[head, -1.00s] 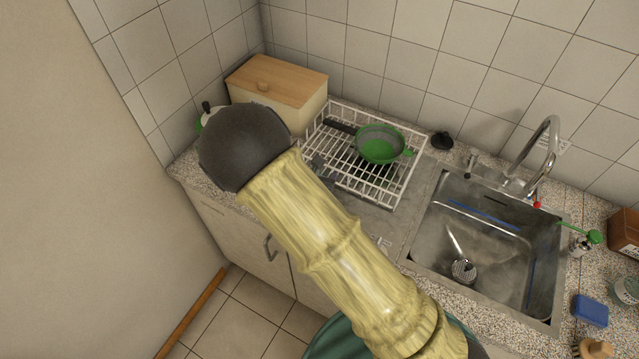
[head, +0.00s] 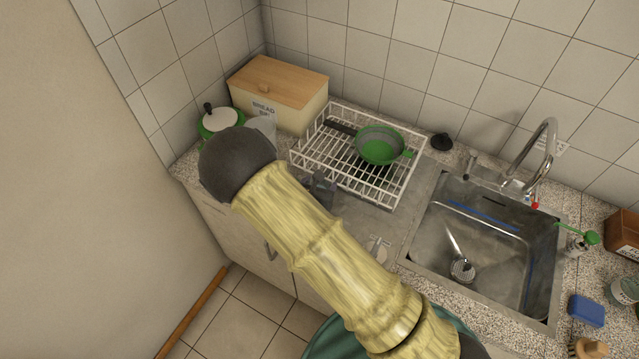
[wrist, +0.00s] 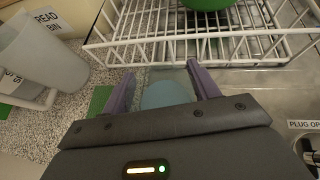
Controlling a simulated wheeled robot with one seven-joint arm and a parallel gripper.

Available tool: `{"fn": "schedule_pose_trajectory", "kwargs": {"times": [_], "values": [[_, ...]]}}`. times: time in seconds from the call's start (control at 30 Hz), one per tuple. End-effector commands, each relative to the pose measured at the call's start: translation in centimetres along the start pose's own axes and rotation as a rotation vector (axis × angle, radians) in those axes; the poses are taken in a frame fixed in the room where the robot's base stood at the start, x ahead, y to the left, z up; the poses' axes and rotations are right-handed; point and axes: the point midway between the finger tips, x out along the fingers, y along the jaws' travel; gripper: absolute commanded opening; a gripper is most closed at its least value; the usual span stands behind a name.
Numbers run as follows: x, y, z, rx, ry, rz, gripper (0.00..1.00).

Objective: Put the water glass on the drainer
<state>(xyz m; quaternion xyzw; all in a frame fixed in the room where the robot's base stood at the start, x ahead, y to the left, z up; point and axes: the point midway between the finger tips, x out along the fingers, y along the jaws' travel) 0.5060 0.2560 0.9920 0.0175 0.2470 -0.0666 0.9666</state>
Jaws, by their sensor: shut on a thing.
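The white wire drainer (head: 376,192) stands on the counter left of the sink, holding a green and grey strainer-like pan (head: 380,146). In the wrist view the drainer's near wires (wrist: 200,36) run just beyond my fingers. My gripper (wrist: 158,78) is shut on a pale bluish, see-through round thing, which looks like the water glass (wrist: 164,94). Only part of the glass shows between the purple fingers. In the head view my gripper (head: 320,185) is at the drainer's front left edge, partly behind my arm, and the glass cannot be made out there.
A grey jug (head: 264,125) stands left of the drainer, beside a lidded green and white pot (head: 219,117). A bread bin (head: 280,95) is behind them. The sink (head: 485,240) with its tap (head: 545,150) lies to the right. The drainer's left half is mostly clear.

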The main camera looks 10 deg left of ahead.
Motion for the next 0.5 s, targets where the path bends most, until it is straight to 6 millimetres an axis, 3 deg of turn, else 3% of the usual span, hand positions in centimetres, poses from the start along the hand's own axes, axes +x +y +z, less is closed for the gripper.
{"fn": "schedule_pose_trajectory", "kwargs": {"times": [0.2, 0.23, 0.3, 0.33, 0.5], "values": [[0.17, 0.00, -0.24, 0.000, -0.001, 0.000, 0.21], [0.16, -0.01, -0.29, -0.001, 0.000, 0.000, 0.62], [0.11, -0.01, -0.20, -0.001, 0.000, 0.000, 0.76], [0.11, -0.01, -0.20, -0.001, 0.000, 0.000, 0.82], [0.10, -0.01, -0.19, -0.001, 0.000, 0.000, 0.82]]}}
